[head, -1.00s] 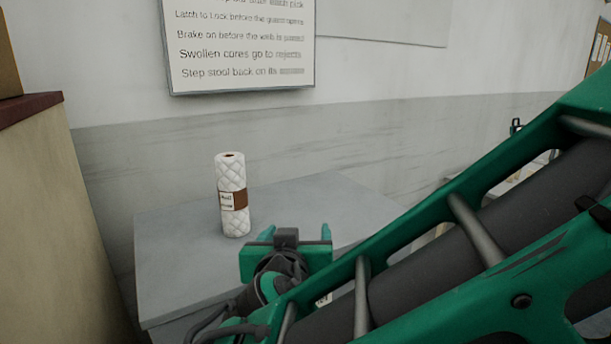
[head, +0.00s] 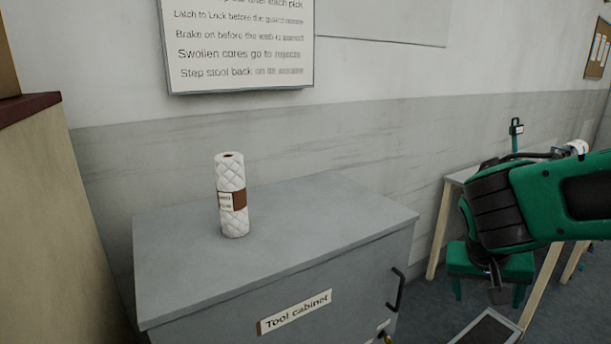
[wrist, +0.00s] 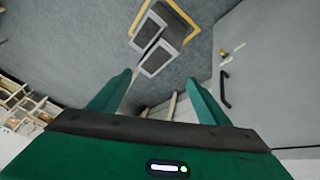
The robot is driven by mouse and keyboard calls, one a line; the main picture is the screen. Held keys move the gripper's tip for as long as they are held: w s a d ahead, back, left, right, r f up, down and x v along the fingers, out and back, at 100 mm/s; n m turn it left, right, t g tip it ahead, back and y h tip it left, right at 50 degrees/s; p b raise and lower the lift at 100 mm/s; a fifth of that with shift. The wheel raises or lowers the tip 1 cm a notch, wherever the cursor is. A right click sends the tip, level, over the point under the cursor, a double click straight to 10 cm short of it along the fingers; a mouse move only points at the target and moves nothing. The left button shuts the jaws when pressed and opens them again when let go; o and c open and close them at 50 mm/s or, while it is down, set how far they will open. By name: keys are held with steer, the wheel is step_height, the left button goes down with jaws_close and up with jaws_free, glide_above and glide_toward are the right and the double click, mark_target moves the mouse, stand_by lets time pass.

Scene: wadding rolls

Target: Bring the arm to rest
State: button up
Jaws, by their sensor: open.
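My gripper (wrist: 158,78) is open and empty in the wrist view, its two green fingers apart above the floor. In the head view my green and dark arm is folded at the right, clear of the tool cabinet (head: 160,265); I cannot clearly make out the fingers there. The cabinet's grey front with a dark handle also shows at the right of the wrist view (wrist: 275,60). A white quilted roll (head: 231,210) with a brown band stands upright on the cabinet top, apart from my arm.
A wooden-legged table (head: 437,230) stands behind my arm at the right. A pale-framed object with dark panels (head: 487,332) is on the floor; similar panels show in the wrist view (wrist: 160,58). A tan block with a dark red top (head: 45,210) stands at the left.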

steer(key=s+d+g+y, duration=0.1)
steer(key=s+d+y, duration=0.1)
steer(key=s, duration=0.7)
steer(key=s+d+f+m+g+y, duration=0.1)
steer(key=s+d+g+y, duration=0.1)
steer(key=s, duration=0.7)
steer(key=shift+d+y, duration=0.5)
steer(key=shift+d, duration=0.15)
steer(key=shift+s, duration=0.1)
steer(key=shift+c, duration=0.7)
